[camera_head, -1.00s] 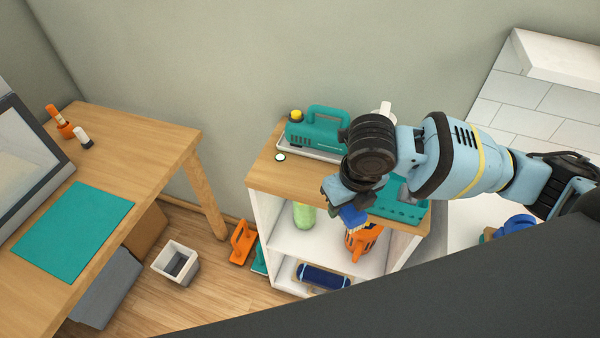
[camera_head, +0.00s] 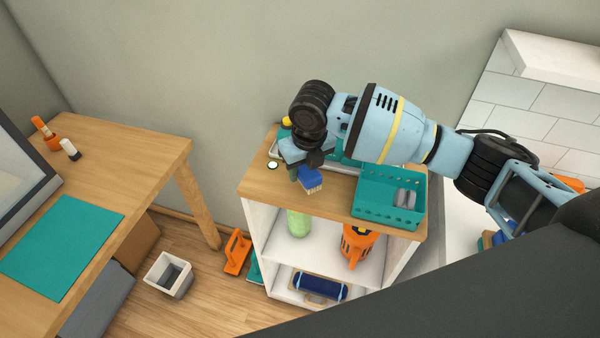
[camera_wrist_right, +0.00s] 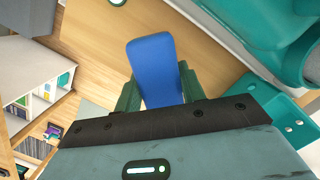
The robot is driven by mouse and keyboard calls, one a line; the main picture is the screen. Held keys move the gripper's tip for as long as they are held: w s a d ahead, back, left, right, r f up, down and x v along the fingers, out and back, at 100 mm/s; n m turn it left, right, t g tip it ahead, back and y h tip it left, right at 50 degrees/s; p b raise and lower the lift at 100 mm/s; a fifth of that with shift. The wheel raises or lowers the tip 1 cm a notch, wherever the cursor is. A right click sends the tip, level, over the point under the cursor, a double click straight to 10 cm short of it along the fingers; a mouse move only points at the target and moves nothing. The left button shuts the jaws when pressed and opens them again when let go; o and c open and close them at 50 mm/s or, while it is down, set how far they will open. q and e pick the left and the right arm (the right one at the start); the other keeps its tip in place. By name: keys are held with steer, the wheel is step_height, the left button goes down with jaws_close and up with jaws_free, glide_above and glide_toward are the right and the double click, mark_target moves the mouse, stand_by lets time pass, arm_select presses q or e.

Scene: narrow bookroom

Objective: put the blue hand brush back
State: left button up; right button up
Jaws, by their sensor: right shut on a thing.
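The blue hand brush (camera_head: 310,181) shows below my right gripper (camera_head: 300,168) in the head view, with its pale bristles on the lower side. The gripper is shut on it and holds it over the wooden top of the shelf unit (camera_head: 290,204). In the right wrist view the brush's blue handle (camera_wrist_right: 153,62) sticks out between the two green fingers (camera_wrist_right: 156,92). I cannot tell whether the brush touches the wood. My left gripper is not in view.
A teal perforated tray (camera_head: 372,207) with grey things in it stands right on the unit's top. A teal canister, partly hidden by my arm, stands behind. A small white round thing (camera_head: 273,165) lies left.

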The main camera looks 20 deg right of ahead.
mark_target(301, 174)
steer(key=shift+w+a, duration=0.1)
steer(key=shift+w, duration=0.25)
steer(key=shift+w, duration=0.1)
steer(key=shift+w+a, duration=0.1)
steer(key=shift+w, duration=0.15)
step_height(301, 174, down, 3)
steer(key=shift+f, duration=0.25)
steer(key=shift+f, duration=0.1)
steer(key=shift+f, duration=0.15)
steer(key=o, duration=0.9)
steer(key=shift+o, duration=0.2)
